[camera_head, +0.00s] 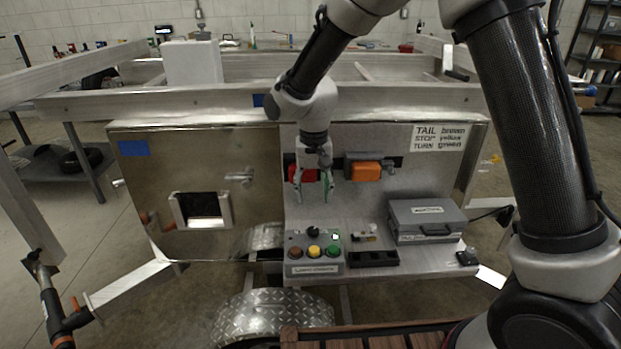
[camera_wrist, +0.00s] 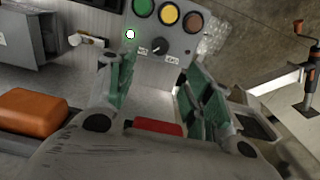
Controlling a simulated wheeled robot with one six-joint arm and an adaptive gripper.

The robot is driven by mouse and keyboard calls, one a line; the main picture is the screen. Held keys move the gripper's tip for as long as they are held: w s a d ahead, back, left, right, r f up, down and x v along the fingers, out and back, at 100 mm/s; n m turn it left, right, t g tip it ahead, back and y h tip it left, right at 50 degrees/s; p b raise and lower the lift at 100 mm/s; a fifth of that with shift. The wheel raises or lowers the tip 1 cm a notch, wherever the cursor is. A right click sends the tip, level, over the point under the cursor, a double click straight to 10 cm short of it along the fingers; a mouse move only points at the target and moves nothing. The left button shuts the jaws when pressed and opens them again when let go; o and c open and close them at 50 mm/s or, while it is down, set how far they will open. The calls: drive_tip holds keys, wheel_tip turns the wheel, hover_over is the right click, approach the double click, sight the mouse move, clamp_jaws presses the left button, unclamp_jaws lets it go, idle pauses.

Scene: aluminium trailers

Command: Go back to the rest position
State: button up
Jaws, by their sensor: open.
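My gripper (camera_head: 315,187) is open, its green-padded fingers apart and pointing down in front of the trailer's metal panel. In the wrist view my gripper (camera_wrist: 158,95) has nothing between its fingers. In the head view it hangs above the control box (camera_head: 315,268), which has brown, yellow and green buttons, a black knob and a lit white lamp. The control box (camera_wrist: 170,35) also shows ahead of the fingers in the wrist view. A red part (camera_head: 297,174) is partly hidden behind the gripper.
An orange connector block (camera_head: 363,170) is on the panel right of my gripper. A grey case (camera_head: 426,220) stands on the shelf at right, with a black tray (camera_head: 373,259) beside the control box. The trailer's top rail (camera_head: 200,102) runs behind my arm.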

drive_tip(key=s+d+r+t, duration=0.1)
drive_tip(key=s+d+r, duration=0.5)
drive_tip(key=d, duration=0.4)
drive_tip(key=s+d+r+t, duration=0.2)
drive_tip(key=s+d+r, duration=0.5)
drive_tip(key=s+d, duration=0.2)
drive_tip(key=s+d+r+t, duration=0.1)
drive_tip(key=s+d+r, duration=0.5)
drive_tip(key=d, duration=0.7)
drive_tip(key=shift+s+d+r, duration=0.2)
drive_tip(key=shift+s+r, duration=0.1)
drive_tip(key=shift+s, duration=0.95)
drive_tip(key=shift+c, duration=0.3)
